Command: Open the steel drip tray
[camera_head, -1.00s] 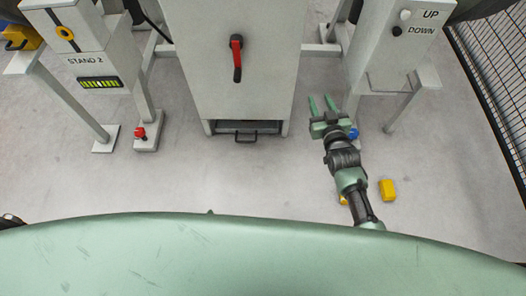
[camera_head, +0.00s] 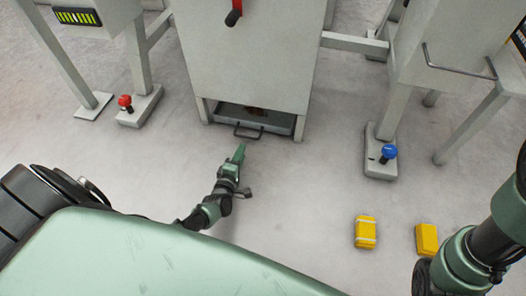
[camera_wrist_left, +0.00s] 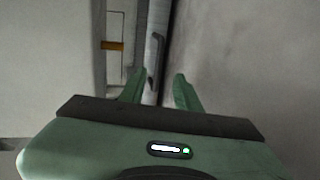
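The steel drip tray (camera_head: 281,124) sits low in the opening at the foot of the grey cabinet, with a dark bar handle (camera_head: 248,136) on its front. A small brown patch shows inside the opening. My left gripper (camera_head: 239,152) is just in front of the handle, on the near side, pointing at it. In the left wrist view its two green fingers (camera_wrist_left: 160,88) are apart, with the dark handle (camera_wrist_left: 151,75) ahead, close to the left finger. I cannot tell whether they touch. My right arm shows at the right edge; its gripper is out of view.
The grey cabinet (camera_head: 252,62) has a red-handled lever (camera_head: 233,14). Stand feet with a red knob (camera_head: 125,102) and a blue knob (camera_head: 389,152) flank it. Two yellow blocks (camera_head: 366,232) (camera_head: 427,240) lie on the floor at right. The floor before the tray is otherwise clear.

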